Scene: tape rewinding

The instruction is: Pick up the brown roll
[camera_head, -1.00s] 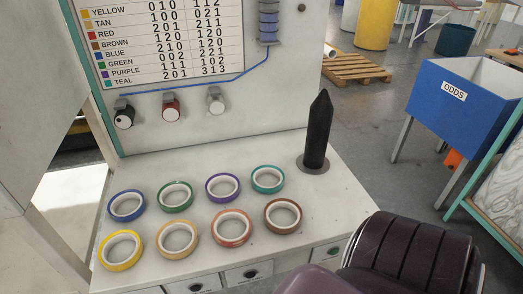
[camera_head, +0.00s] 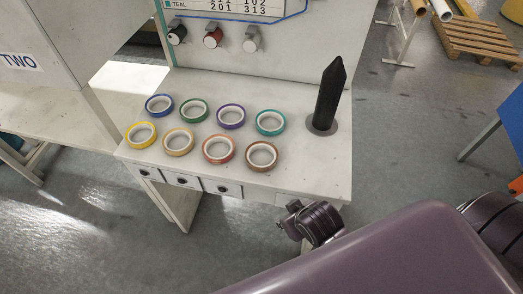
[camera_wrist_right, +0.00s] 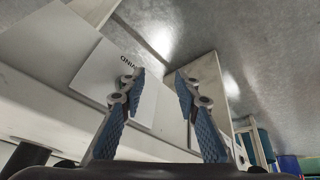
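The brown roll (camera_head: 263,168) lies flat on the white bench top, at the right end of the front row in the head view. No roll shows in the right wrist view. My left gripper is out of view.
Several other rolls, such as the tan one (camera_head: 178,153) and the yellow one (camera_head: 141,146), lie in two rows. A black pointed post (camera_head: 328,96) stands upright at the bench's right. Dials (camera_head: 212,38) sit on the back panel. The bench's front right is clear.

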